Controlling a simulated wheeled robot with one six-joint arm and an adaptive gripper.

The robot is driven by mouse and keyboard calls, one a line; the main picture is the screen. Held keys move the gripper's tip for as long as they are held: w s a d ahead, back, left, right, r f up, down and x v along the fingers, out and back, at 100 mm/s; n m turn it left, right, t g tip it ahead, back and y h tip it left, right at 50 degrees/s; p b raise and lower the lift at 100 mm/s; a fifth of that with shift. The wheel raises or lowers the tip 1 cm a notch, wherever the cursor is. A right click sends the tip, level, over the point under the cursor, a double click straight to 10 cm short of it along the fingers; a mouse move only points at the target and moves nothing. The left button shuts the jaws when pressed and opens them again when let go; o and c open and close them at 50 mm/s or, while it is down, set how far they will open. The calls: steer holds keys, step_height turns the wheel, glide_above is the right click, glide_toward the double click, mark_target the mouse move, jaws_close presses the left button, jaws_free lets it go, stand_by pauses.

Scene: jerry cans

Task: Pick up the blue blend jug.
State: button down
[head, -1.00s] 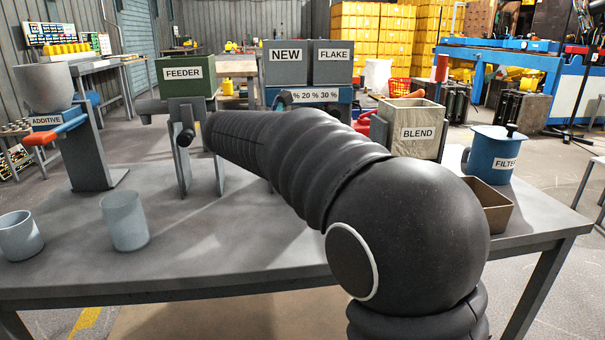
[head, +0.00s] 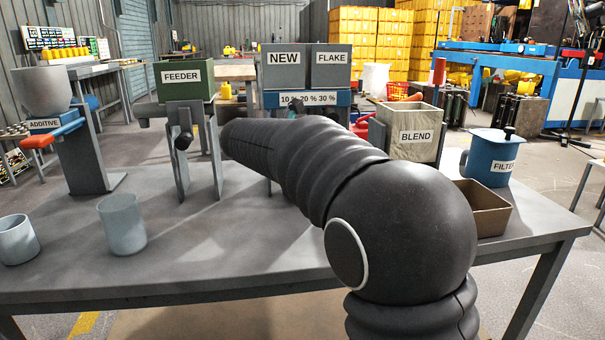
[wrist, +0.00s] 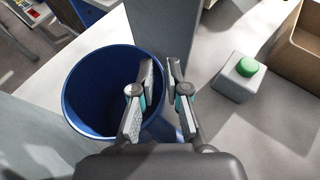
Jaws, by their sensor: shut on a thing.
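The blue jug (wrist: 82,72), open at the top, shows in the wrist view. My gripper (wrist: 158,82) is shut on the right side of its wall, with one finger inside the rim and the other outside. The exact contact is partly hidden by the fingers. In the head view my arm hides the jug and the gripper. Whether the jug touches the surface below cannot be told.
A grey box with a green button (wrist: 246,67) and a brown tray (wrist: 302,45) lie to the right in the wrist view. The BLEND container (head: 410,135), FILTER jug (head: 490,158), feeder (head: 186,80) and two grey cups (head: 122,224) stand on the table (head: 200,265).

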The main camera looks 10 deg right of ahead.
steer(key=shift+r, duration=0.1)
steer(key=shift+s+r, duration=0.25)
steer(key=shift+r, duration=0.25)
step_height(320, 180, up, 6)
steer(key=shift+r+p, duration=0.15)
steer(key=shift+p, duration=0.85)
steer(key=s+r, duration=0.1)
steer(key=s, duration=1.8)
steer(key=shift+s+r+p, duration=0.25)
steer(key=shift+s+p, duration=0.05)
steer(key=shift+p, duration=0.1)
